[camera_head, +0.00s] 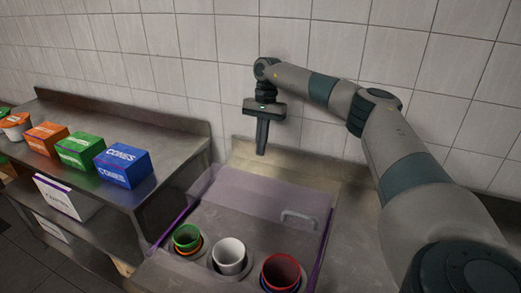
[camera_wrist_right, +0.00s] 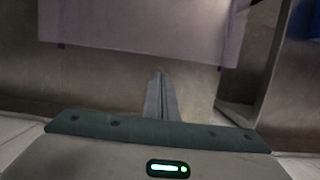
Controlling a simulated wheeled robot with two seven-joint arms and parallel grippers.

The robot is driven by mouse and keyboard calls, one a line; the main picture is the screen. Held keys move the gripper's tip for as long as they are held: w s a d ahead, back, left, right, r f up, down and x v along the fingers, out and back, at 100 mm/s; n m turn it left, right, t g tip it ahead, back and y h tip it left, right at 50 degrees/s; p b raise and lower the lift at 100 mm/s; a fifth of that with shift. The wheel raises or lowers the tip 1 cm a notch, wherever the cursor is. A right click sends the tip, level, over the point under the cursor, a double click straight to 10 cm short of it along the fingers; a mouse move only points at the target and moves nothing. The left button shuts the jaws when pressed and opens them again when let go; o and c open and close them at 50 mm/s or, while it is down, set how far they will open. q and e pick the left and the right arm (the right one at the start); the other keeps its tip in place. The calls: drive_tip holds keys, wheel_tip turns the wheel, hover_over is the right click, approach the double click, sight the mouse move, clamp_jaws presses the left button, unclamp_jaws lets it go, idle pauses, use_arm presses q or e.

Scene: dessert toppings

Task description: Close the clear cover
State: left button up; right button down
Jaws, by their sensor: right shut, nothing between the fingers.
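The clear cover (camera_head: 255,190) is a see-through, purple-tinted panel on the steel counter, behind and around the cups in the head view. A pale handle (camera_head: 299,216) sits on its right part. How far the cover is tilted is hard to tell. It also shows at the top of the right wrist view (camera_wrist_right: 145,25). My right gripper (camera_head: 261,152) is shut and empty, pointing down near the wall, behind and above the cover's far edge. Its closed fingers also show in the right wrist view (camera_wrist_right: 160,76), apart from the cover. My left gripper is out of view.
Green (camera_head: 187,237), white (camera_head: 229,256) and red (camera_head: 281,272) cups stand in the counter's front part. A steel side table (camera_head: 180,150) at left holds orange, green and blue (camera_head: 122,165) boxes. A tiled wall (camera_head: 180,55) is close behind my right gripper.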

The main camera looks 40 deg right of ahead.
drive_tip(key=p+x, duration=0.2)
drive_tip(key=x, duration=0.5)
drive_tip(key=shift+p, duration=0.35)
drive_tip(key=shift+x, duration=0.85)
drive_tip(key=shift+a, duration=0.1)
drive_tip(key=shift+s+a+p, duration=0.35)
drive_tip(key=shift+a, duration=0.3)
drive_tip(key=s+a, duration=0.2)
drive_tip(key=a, duration=0.3)
drive_tip(key=s+a, duration=0.3)
drive_tip(key=a, duration=0.2)
drive_tip(key=s+a+b, duration=0.1)
drive_tip(key=s+a, duration=0.2)
drive_tip(key=a, duration=0.2)
drive_tip(key=shift+a, duration=0.2)
drive_tip(key=shift+s, duration=0.1)
drive_tip(key=shift+a+f, duration=0.1)
drive_tip(key=shift+a, duration=0.05)
